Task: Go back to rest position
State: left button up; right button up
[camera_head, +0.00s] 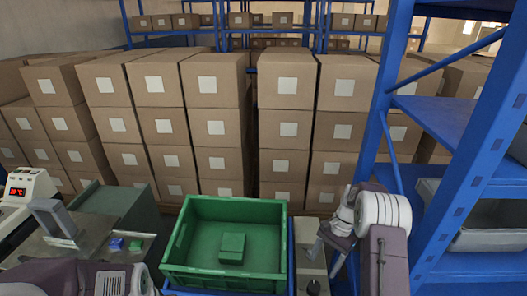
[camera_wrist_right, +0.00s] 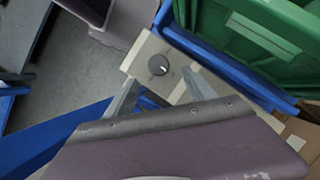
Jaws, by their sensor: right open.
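My right gripper (camera_head: 323,256) is at the lower right of centre in the head view, just right of the green crate (camera_head: 185,225). It is open with nothing between its fingers. In the right wrist view its two fingers (camera_wrist_right: 160,82) are spread apart in front of a pale panel with a dark round knob (camera_wrist_right: 158,65). I cannot tell whether they touch the panel. Part of my left arm (camera_head: 75,280) shows at the bottom left of the head view, but its gripper is out of the frame.
A green box (camera_head: 232,247) lies in the crate. A machine with a red display (camera_head: 22,191) stands at the left, near a small blue item (camera_head: 115,243) and a small green item (camera_head: 136,245). Blue shelving (camera_head: 470,180) rises close on the right. Stacked cartons (camera_head: 215,128) fill the back.

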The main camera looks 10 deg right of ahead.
jog(key=s+a+r+n+t+h, duration=0.15)
jog(key=s+a+r+n, duration=0.25)
jog(key=a+r, duration=0.65)
jog(key=s+f+n+t+h, duration=0.2)
jog(key=s+n, duration=0.5)
jog(key=s, duration=0.4)
jog(key=shift+f, duration=0.7)
jog(key=shift+s, duration=0.1)
